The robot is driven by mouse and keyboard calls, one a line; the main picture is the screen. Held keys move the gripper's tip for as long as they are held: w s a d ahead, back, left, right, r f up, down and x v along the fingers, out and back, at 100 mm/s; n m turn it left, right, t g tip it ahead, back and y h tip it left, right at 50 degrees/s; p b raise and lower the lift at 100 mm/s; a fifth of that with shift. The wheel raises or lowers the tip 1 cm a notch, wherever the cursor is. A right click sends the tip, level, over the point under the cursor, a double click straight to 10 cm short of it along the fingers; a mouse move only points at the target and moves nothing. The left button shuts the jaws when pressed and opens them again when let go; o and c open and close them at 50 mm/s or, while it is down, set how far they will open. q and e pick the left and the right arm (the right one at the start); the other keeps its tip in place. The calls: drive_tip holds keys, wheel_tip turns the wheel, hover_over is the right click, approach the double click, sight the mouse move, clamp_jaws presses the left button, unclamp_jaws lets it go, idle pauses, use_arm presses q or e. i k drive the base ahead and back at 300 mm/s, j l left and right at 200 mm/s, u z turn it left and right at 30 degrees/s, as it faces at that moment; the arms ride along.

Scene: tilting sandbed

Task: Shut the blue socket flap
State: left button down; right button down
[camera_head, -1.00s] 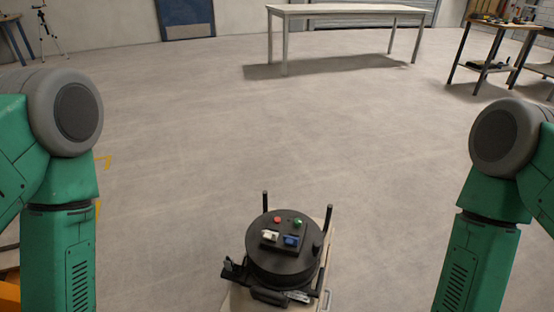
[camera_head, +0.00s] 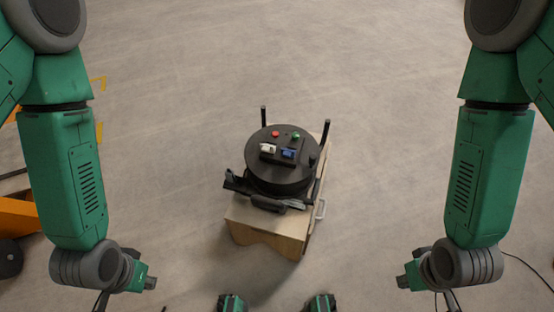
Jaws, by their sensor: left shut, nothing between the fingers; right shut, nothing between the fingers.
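The blue socket flap (camera_head: 288,154) is on the top of a round black drum (camera_head: 270,181), right of a white socket (camera_head: 267,147). The flap is small here, and I cannot tell how far it stands open. My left gripper (camera_head: 149,283) is shut and empty, low on the left, well apart from the drum. My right gripper (camera_head: 404,281) is shut and empty, low on the right, also well apart from it.
A red button (camera_head: 276,133) and a green button (camera_head: 295,136) sit behind the sockets. Two black posts stand behind the drum.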

sight(287, 152)
drive_tip(key=i+j, duration=0.1)
drive_tip(key=j, duration=0.4)
drive_tip(key=i+j, duration=0.1)
drive_tip(key=j, duration=0.4)
drive_tip(key=i+j, duration=0.1)
drive_tip(key=j, duration=0.4)
drive_tip(key=i+z, duration=0.05)
